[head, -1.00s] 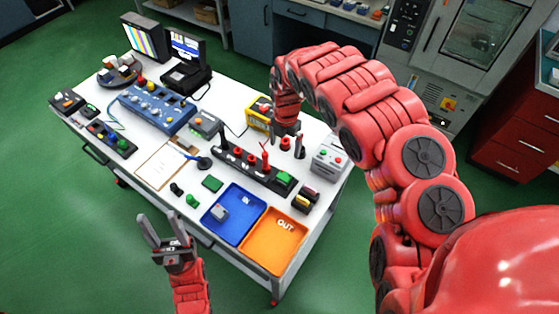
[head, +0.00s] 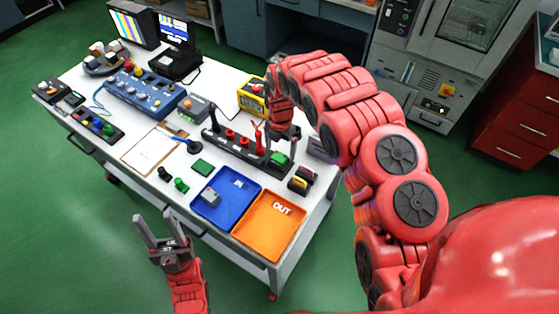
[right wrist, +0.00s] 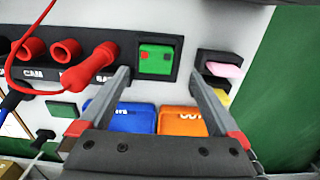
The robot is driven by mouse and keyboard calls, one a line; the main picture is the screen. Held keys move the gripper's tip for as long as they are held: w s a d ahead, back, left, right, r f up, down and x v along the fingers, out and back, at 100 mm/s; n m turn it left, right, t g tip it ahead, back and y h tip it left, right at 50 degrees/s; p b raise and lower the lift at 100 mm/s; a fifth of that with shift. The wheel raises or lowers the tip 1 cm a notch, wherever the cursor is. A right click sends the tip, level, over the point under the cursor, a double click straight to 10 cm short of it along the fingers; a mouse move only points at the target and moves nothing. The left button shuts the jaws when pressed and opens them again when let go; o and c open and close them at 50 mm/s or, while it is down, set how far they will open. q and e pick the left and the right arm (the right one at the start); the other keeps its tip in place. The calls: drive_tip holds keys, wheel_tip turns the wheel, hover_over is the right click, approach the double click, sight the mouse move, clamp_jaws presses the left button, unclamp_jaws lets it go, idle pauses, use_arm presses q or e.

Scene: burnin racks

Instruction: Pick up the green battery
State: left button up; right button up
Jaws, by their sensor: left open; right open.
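The green battery (head: 279,159) sits in the right end slot of a long black rack (head: 231,148) on the white table. In the right wrist view the battery (right wrist: 157,58) shows a green top with a red and a dark mark. My right gripper (head: 282,140) is above and close to the battery in the head view, fingers pointing down. In the right wrist view its open fingers (right wrist: 160,76) spread wider than the battery, with nothing between them touching it. My left gripper (head: 154,216) is open and empty, in front of the table's near edge.
Red plugs and sockets (right wrist: 92,68) with a red cable stand left of the battery in the rack. Pink and yellow blocks in black holders (head: 302,178) stand to its right. A blue IN tray (head: 238,184) and orange OUT tray (head: 270,222) lie nearer.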

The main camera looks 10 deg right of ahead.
sight(278, 158)
drive_tip(key=f, duration=0.1)
drive_tip(key=f+p, duration=0.1)
drive_tip(key=f, duration=0.1)
drive_tip(key=shift+w+a+p, duration=0.3)
drive_tip(key=shift+s+f, duration=0.1)
drive_tip(key=shift+f, duration=0.45)
drive_tip(key=shift+d+f, duration=0.1)
drive_tip(key=shift+f, duration=0.2)
clamp_jaws()
